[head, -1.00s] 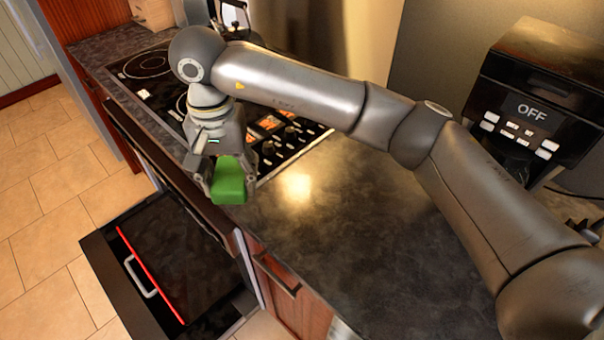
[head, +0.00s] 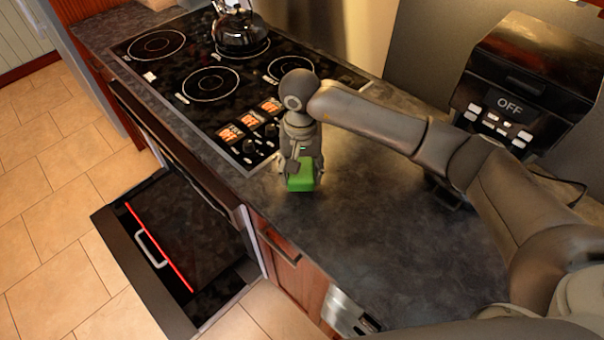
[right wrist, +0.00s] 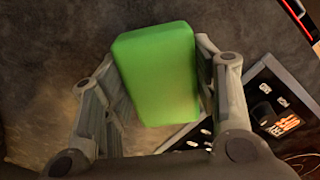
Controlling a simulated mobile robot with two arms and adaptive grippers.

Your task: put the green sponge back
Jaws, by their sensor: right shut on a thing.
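The green sponge (head: 301,175) is a small block held at the end of my right arm, over the dark countertop (head: 370,230) just right of the stove controls. My right gripper (head: 300,165) is shut on it. In the right wrist view the sponge (right wrist: 157,75) sits between the two fingers of my right gripper (right wrist: 160,95), with the counter behind it. I cannot tell whether the sponge touches the counter. My left gripper is not in view.
The cooktop (head: 215,85) with a kettle (head: 240,30) lies to the left and back. A black machine reading OFF (head: 520,90) stands at the back right. The counter's front right is clear.

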